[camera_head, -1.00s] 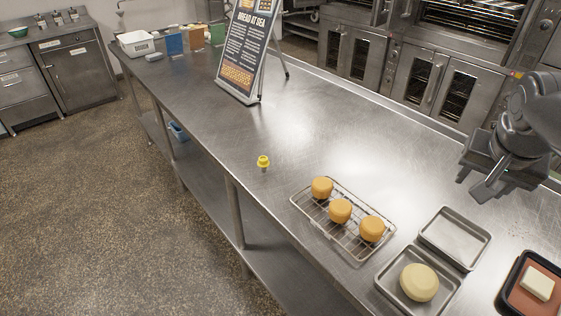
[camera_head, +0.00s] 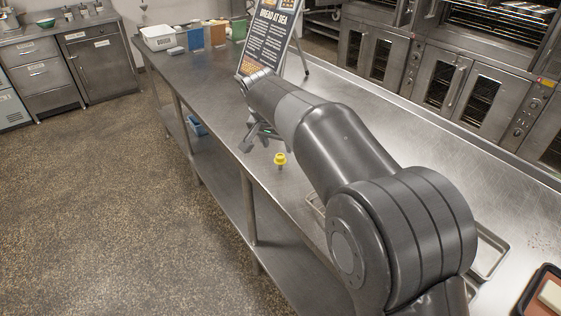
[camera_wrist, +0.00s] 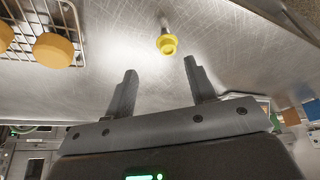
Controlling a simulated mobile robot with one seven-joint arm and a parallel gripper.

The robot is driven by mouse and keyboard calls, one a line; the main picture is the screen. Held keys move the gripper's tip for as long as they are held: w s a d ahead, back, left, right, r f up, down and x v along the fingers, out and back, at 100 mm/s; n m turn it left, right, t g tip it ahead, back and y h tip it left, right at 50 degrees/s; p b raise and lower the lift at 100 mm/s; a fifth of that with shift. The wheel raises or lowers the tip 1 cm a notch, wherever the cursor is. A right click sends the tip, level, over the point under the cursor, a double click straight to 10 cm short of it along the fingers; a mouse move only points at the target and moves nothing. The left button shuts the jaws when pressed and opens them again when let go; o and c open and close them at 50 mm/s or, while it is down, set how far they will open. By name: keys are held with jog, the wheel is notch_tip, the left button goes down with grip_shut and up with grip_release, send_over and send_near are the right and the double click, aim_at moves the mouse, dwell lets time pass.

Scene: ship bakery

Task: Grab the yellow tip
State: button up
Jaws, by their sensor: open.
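The yellow tip (camera_head: 280,159) stands on the steel table near its front edge, with a short pale stem below its yellow top. In the wrist view the yellow tip (camera_wrist: 167,43) lies beyond my fingertips, between the lines of the two fingers and a little nearer the right one. My gripper (camera_head: 262,140) is just behind and to the left of the tip in the head view. It is open and empty, with its two fingers (camera_wrist: 160,68) well apart and not touching the tip.
In the wrist view a wire rack (camera_wrist: 30,25) with round orange-brown cakes (camera_wrist: 53,50) is at the upper left. A sign (camera_head: 265,45) stands on the table behind my gripper. My arm hides most of the rack and trays in the head view. Bins (camera_head: 195,38) stand at the table's far end.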

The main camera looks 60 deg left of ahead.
aim_at(280, 156)
jog(key=x, duration=0.5)
jog(key=shift+s+a+f, duration=0.1)
jog(key=shift+a, duration=0.05)
jog(key=f, duration=0.1)
jog(key=w+a+f, duration=0.2)
jog(key=shift+f, duration=0.35)
jog(key=shift+w+a+f, duration=0.2)
jog(key=shift+w+f, duration=0.05)
jog(key=shift+f, duration=0.25)
jog(key=shift+c, duration=0.3)
jog(key=c, duration=0.8)
jog(key=shift+r, duration=0.15)
